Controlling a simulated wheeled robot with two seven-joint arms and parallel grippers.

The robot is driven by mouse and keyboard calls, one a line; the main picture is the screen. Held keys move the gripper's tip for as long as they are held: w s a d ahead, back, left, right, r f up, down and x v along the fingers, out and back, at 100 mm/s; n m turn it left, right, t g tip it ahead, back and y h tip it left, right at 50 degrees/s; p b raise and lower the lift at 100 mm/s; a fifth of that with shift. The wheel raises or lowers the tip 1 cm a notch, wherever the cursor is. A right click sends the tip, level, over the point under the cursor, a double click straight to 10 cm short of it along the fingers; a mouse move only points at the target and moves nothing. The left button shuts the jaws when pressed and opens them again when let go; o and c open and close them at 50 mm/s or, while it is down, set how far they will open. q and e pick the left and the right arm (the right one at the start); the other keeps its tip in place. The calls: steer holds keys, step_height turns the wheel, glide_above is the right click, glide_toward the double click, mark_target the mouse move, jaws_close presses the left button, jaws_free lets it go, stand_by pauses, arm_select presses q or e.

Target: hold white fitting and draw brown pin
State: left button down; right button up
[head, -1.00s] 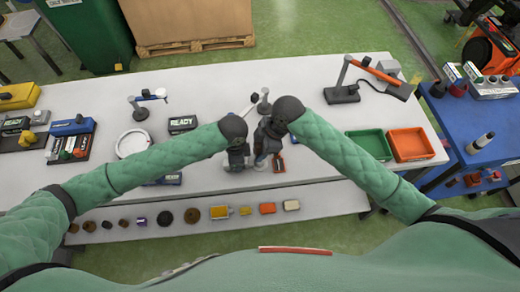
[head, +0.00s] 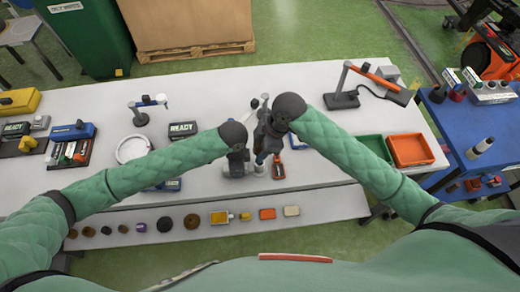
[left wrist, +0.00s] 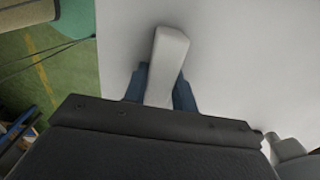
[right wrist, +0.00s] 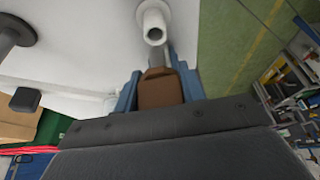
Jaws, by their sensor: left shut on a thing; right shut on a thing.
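In the left wrist view, my left gripper (left wrist: 160,92) is shut on a white tapered piece, the white fitting (left wrist: 168,60), which sticks out past its blue fingers. In the right wrist view, my right gripper (right wrist: 155,88) is shut on the brown head of the brown pin (right wrist: 160,92). The pin's grey shaft points at the open end of a white tube (right wrist: 153,22). I cannot tell if the shaft tip is inside it. In the head view, my left gripper (head: 237,168) and right gripper (head: 262,155) are close together over the table's front; they hide most of what they hold.
An orange and dark item (head: 278,169) lies just right of my right gripper. A green tray (head: 376,148) and an orange tray (head: 410,150) stand at the right. A white ring-shaped dish (head: 132,148) is at the left. Several small parts line the front shelf.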

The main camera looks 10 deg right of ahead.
steer(key=shift+r, duration=0.15)
steer(key=shift+r, duration=2.35)
arm_select(q)
steer(key=c, duration=1.1)
jaws_free()
steer(key=shift+o, duration=0.2)
step_height(320, 180, up, 12)
